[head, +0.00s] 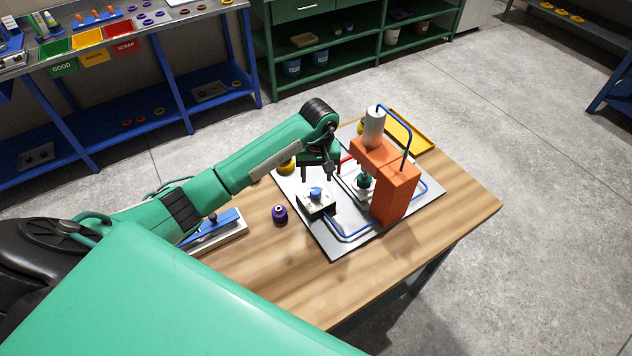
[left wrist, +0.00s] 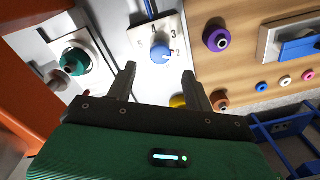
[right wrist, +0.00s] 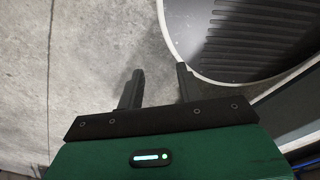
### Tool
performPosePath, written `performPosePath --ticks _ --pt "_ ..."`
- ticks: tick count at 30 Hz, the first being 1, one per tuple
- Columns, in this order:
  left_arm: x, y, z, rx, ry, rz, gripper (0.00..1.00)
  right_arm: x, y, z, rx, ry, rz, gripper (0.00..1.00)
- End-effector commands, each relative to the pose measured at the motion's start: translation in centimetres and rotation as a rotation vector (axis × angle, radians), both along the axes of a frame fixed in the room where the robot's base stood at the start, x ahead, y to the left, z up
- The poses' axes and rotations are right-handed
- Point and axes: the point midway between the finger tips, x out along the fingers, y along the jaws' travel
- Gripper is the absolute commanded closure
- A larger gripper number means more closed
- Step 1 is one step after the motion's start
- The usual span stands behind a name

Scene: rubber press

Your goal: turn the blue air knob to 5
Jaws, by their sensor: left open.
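The blue air knob (head: 316,192) sits on a white dial plate (head: 327,205) at the front of the press board. In the left wrist view the knob (left wrist: 160,55) shows on its plate (left wrist: 138,38) with printed numbers around it. A small pale mark on the knob seems to face the 2 side; its exact setting is hard to read. My left gripper (head: 317,175) is open and empty, above and just behind the knob. Its fingertips (left wrist: 159,72) are apart, with the knob between and beyond them. My right gripper (right wrist: 159,69) is open and empty over the floor.
The orange press (head: 395,187) stands right of the knob, with a blue hose and a teal part (head: 364,181) in it. A purple piece (head: 280,214) stands left of the dial plate. A yellow tray (head: 408,133) lies behind. The table's front right is clear.

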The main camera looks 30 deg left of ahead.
Motion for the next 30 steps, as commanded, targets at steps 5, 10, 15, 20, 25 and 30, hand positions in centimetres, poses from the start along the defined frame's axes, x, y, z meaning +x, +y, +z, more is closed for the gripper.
performPosePath --ticks 5,10,15,20,25,30 --pt "-0.2 0.0 -3.2 -0.002 0.005 0.001 0.48 2.2 1.0 2.1 0.012 -0.03 -0.003 0.64" --pt "-0.1 0.1 -5.4 0.0 0.002 0.002 0.48 1.9 1.9 2.7 0.021 -0.025 -0.006 0.64" --pt "-0.1 0.1 -6.3 0.001 0.001 0.0 0.48 0.6 1.6 2.8 0.018 -0.009 -0.006 0.64" --pt "-0.1 0.2 -6.4 0.001 0.0 0.0 0.48 0.2 1.1 2.7 0.012 -0.004 -0.003 0.64" --pt "-0.1 0.2 -6.4 0.001 0.0 0.0 0.63 0.5 0.8 2.7 0.009 -0.006 -0.001 0.64" --pt "-0.1 0.2 -6.4 0.001 0.0 0.0 0.92 0.8 0.6 2.8 0.006 -0.01 0.0 0.64"
